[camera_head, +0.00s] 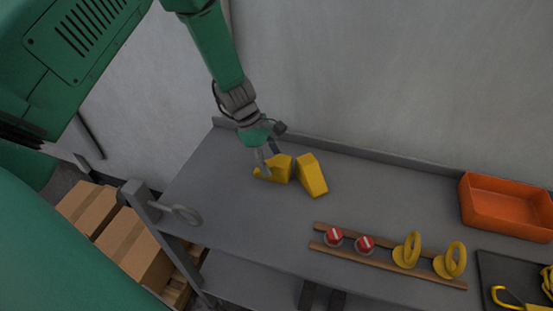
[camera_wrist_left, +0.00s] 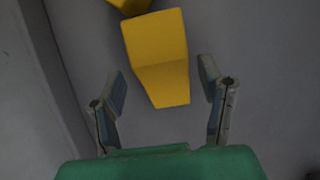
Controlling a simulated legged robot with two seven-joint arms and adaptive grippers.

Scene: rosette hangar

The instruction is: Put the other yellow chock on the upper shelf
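Two yellow chocks lie close together on the grey upper surface in the head view, one at the left (camera_head: 279,169) and one at the right (camera_head: 311,175). My left gripper (camera_head: 267,156) is at the left chock and partly covers it. In the left wrist view the gripper (camera_wrist_left: 162,84) is open, its fingers apart on either side of the near end of a chock (camera_wrist_left: 157,55). I see a gap between each finger and the chock. The other chock (camera_wrist_left: 130,4) shows only partly at the top edge. My right gripper is not in view.
A wooden rack (camera_head: 387,262) holds two red-topped round items and two yellow rings along the front. An orange bin (camera_head: 508,206) stands at the right, by a dark tray (camera_head: 497,268). Cardboard boxes (camera_head: 130,249) are below left. A wall runs behind; the middle surface is clear.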

